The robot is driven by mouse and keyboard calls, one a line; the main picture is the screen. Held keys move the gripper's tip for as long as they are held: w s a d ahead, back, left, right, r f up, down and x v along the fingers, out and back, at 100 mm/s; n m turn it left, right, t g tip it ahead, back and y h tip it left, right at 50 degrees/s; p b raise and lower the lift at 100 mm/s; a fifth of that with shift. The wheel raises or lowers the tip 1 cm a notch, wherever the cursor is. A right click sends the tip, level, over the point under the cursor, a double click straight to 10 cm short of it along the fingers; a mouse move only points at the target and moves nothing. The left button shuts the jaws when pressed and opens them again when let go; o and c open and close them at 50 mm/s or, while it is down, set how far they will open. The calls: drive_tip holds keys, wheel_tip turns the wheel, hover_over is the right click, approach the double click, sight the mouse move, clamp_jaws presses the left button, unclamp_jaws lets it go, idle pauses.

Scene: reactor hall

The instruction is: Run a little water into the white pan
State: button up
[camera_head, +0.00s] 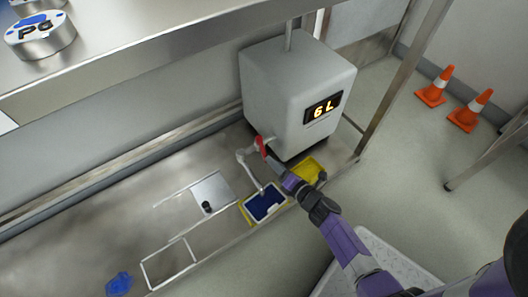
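The white pan (284,203) sits on the low metal bench, white-rimmed with a dark blue inside; I cannot tell whether the blue is water. A grey box-shaped tank (275,88) stands behind it, its display (322,108) reading "6 L" in orange. A red tap handle (261,146) is at the tank's lower front. A pale spout (250,172) curves down from there toward the pan. My gripper (272,163), at the end of my purple arm, is right by the red handle. Its fingers are too small to see clearly, and contact is unclear.
A yellow tray (309,169) lies right of the pan. Left are a metal plate (212,193) with a black knob, an empty rectangular frame (168,263) and a blue crumpled thing (119,284). A steel shelf (150,35) hangs above. Orange cones (434,87) stand at right.

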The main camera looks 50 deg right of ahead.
sight(265, 152)
drive_tip(key=b+x, duration=0.2)
drive_tip(key=x, duration=0.5)
clamp_jaws()
idle(1.4)
